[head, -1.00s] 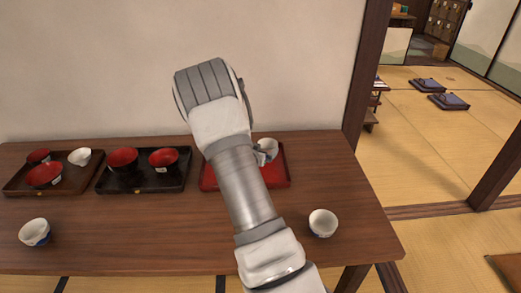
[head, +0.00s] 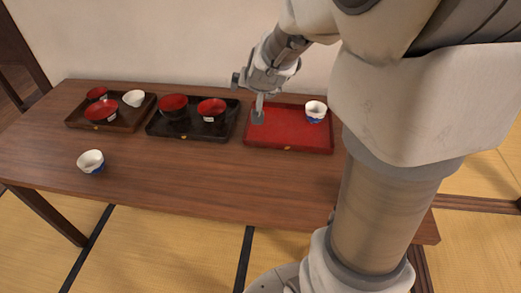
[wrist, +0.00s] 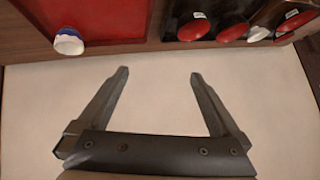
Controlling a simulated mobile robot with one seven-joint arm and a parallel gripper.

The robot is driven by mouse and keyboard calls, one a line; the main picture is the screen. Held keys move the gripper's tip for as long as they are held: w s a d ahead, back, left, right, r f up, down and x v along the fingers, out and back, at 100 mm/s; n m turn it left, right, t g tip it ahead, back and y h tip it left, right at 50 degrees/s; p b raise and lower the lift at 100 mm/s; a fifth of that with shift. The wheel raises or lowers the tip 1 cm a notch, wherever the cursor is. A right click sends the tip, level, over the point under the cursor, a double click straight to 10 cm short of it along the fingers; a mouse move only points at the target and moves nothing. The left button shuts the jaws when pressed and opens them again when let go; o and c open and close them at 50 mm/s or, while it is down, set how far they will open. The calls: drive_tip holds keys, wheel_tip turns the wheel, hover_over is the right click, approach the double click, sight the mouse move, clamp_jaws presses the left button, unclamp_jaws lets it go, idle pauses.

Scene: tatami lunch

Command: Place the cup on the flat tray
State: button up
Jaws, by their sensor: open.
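A white cup with blue near its base (head: 316,108) stands upright on the right part of the flat red tray (head: 290,143). In the wrist view the cup (wrist: 68,44) shows at the edge of the red tray (wrist: 108,20), at upper left. My gripper (head: 258,116) appears over the left end of the red tray, apart from that cup. In the wrist view its two fingers (wrist: 159,74) are spread wide with nothing between them.
A black tray (head: 190,133) with two red bowls stands left of the red tray. A brown tray (head: 77,124) with red bowls and a white cup is farther left. The wooden table's (head: 200,175) front middle is clear. My arm hides its right part.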

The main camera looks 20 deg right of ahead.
drive_tip(key=s+a+r+n+g+y, duration=0.1)
drive_tip(key=s+a+r+n, duration=0.1)
drive_tip(key=s+a+r, duration=0.3)
drive_tip(key=s+a+r+n+y, duration=0.1)
drive_tip(key=s+a+n, duration=0.15)
drive_tip(key=s, duration=0.45)
drive_tip(key=s+a+n+g, duration=0.1)
drive_tip(key=s+g, duration=0.1)
drive_tip(key=s, duration=1.2)
drive_tip(key=shift+a, duration=0.15)
drive_tip(key=shift+n, duration=0.25)
wheel_tip(320, 180, up, 10)
drive_tip(key=p, duration=0.9)
drive_tip(key=shift+f+p, duration=0.2)
drive_tip(key=shift+p, duration=0.15)
